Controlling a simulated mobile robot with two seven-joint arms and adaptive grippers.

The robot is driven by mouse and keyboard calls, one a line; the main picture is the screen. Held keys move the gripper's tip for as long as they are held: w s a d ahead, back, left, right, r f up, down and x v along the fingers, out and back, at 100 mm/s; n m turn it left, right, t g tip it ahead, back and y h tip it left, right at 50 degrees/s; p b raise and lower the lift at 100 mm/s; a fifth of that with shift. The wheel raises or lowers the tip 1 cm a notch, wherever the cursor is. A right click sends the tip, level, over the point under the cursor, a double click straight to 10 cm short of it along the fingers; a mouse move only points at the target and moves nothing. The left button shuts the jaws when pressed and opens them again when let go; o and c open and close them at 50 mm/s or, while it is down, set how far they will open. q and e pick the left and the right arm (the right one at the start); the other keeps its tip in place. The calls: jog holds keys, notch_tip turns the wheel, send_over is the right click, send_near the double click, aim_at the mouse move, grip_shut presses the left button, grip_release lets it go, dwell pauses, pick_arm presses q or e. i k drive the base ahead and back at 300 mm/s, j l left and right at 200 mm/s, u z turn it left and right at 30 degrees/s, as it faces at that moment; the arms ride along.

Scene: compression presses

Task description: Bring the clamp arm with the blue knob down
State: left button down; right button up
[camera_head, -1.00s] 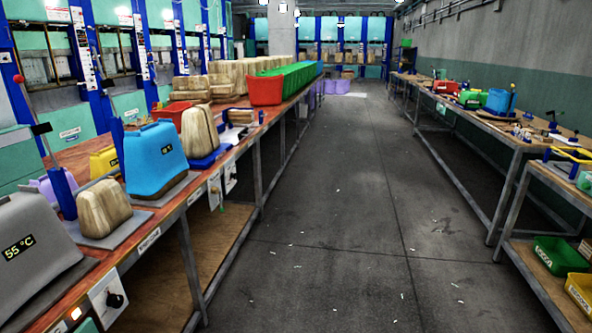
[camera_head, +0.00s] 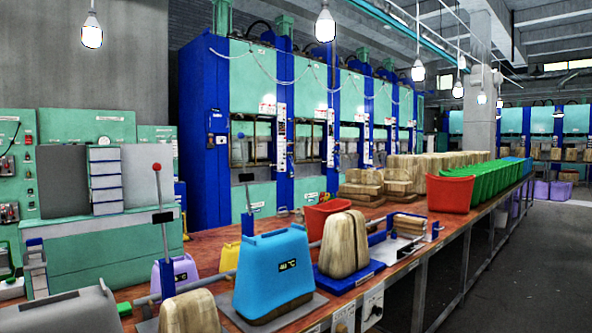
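The foot of this arm is hidden by the light-blue box. Another upright clamp arm with a red knob (camera_head: 157,167) and a black block stands to its left, on a blue post (camera_head: 167,277). Neither of my grippers is in view.
The wooden-topped bench (camera_head: 212,240) holds the light-blue box (camera_head: 270,262) with a display, a grey box (camera_head: 55,312), wooden blocks (camera_head: 345,244), a red bin (camera_head: 450,193) and several green bins. A slanting bar with a green end (camera_head: 125,309) crosses at lower left. Open floor (camera_head: 530,265) lies right.

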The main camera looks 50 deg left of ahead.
aim_at(245, 178)
jog(key=i+u, duration=0.25)
jog(key=i, duration=0.15)
jog(key=i+l+u, duration=0.4)
jog(key=i+u, duration=0.15)
jog(key=i, duration=0.2)
jog(key=i+l+u, duration=0.15)
jog(key=u, duration=0.25)
jog(key=i+l+u, duration=0.15)
jog(key=u, duration=0.2)
jog(key=i+l+u, duration=0.15)
jog(key=u, duration=0.25)
jog(key=l, duration=0.1)
